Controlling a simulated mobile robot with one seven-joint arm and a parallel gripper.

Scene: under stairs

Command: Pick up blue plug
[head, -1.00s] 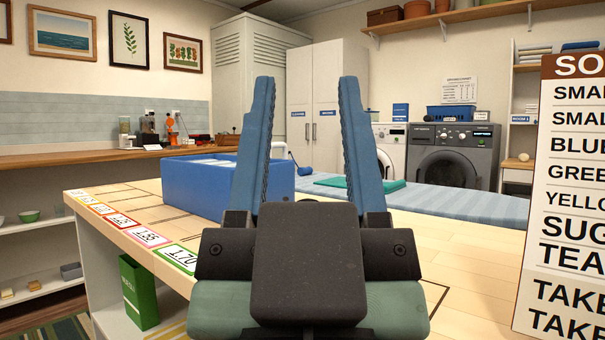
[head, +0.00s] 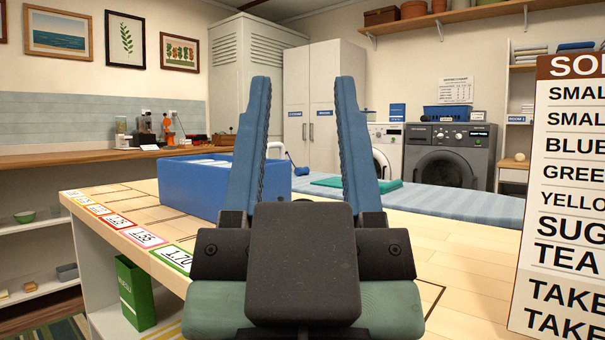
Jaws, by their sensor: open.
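Between the fingers, farther off, a small blue piece (head: 302,171) lies at the end of a thin cord. It may be the blue plug, but it is too small to be sure. It sits beyond the fingertips, apart from them, near the right end of a blue box (head: 190,190). The left finger covers part of that box.
The wooden counter (head: 460,235) has free room on the right. A large price sign (head: 570,200) stands at the right edge. A blue striped padded board (head: 470,201) with a green folded cloth (head: 385,186) lies behind. Washing machines (head: 445,160) and a white cabinet (head: 325,95) stand at the back.

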